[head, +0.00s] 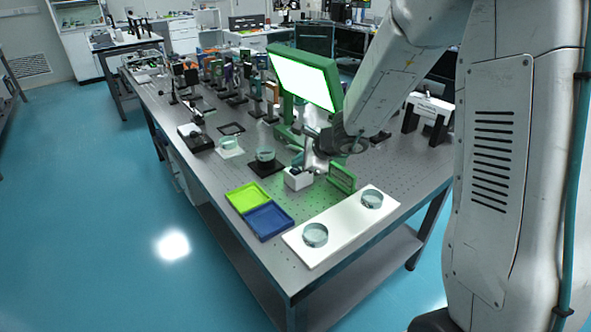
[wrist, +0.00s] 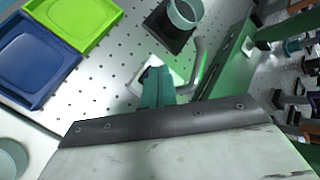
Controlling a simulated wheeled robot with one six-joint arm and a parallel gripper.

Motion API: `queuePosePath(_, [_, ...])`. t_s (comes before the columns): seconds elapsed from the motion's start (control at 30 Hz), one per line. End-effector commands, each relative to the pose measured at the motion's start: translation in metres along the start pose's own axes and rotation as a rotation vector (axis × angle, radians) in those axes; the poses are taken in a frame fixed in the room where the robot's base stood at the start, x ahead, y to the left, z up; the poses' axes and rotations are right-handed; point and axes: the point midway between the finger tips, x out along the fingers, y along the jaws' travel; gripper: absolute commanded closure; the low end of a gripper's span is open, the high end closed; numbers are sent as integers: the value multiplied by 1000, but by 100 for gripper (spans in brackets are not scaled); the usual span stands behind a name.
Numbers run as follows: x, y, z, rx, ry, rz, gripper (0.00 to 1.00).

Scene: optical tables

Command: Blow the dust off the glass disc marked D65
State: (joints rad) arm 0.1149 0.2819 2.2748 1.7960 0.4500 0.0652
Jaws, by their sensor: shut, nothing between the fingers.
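Several glass discs show, but I cannot read a D65 mark on any. Two discs, a nearer one (head: 315,236) and a farther one (head: 372,198), lie on a long white board (head: 342,228). Another disc (head: 265,154) sits on a black square base; it also shows at the top of the wrist view (wrist: 184,12). A further disc (head: 228,143) is on a white square base. My gripper (head: 311,163) is shut and empty, over a small white block (head: 297,180). In the wrist view, its teal fingers (wrist: 156,85) partly hide that block. A grey curved tube (wrist: 199,65) rises beside them.
A lime tray (head: 247,196) and a blue tray (head: 268,220) lie left of the white board. A green-framed lit panel (head: 305,82) stands behind my gripper, and a small green frame (head: 342,178) stands close by. Several optical mounts crowd the table's far end.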

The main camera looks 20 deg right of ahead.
Motion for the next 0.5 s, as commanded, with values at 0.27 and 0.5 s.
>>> queuePosePath(0.27, [-7, -5, 5, -1, 0, -1, 100])
queuePosePath(0.5, [-8, -6, 6, -1, 0, -2, 100])
